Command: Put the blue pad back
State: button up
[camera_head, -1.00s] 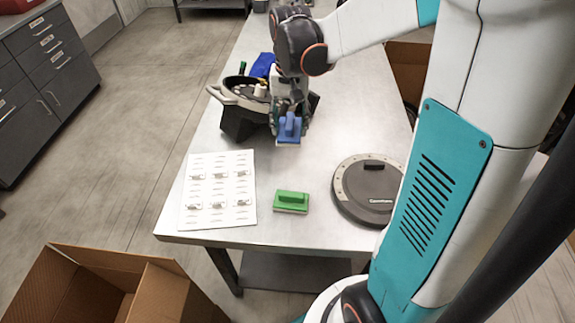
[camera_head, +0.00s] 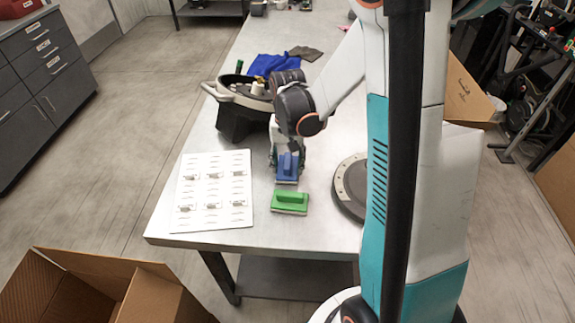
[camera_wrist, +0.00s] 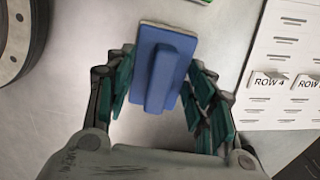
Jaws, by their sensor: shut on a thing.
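The blue pad (camera_head: 288,168), a flat block with a raised handle, is held in my gripper (camera_head: 286,150). In the wrist view the pad (camera_wrist: 160,68) lies between the green-lined fingers of my gripper (camera_wrist: 160,85), its far end beyond them. I cannot tell whether its underside touches the table. The green pad (camera_head: 290,202) lies on the table just in front of the blue pad; only its edge (camera_wrist: 203,1) shows in the wrist view.
A white card (camera_head: 212,190) with labelled rows lies left of the pads. A black round cover (camera_head: 350,188), partly hidden by my arm, lies right. A black handled housing (camera_head: 238,118) and a blue cloth (camera_head: 250,65) are behind. An open carton (camera_head: 85,290) stands near the front left.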

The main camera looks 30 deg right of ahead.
aim_at(287, 160)
jog(key=o, duration=1.4)
jog(key=shift+f, duration=0.25)
notch_tip(287, 160, up, 12)
jog(key=p, duration=0.4)
jog(key=shift+w, duration=0.15)
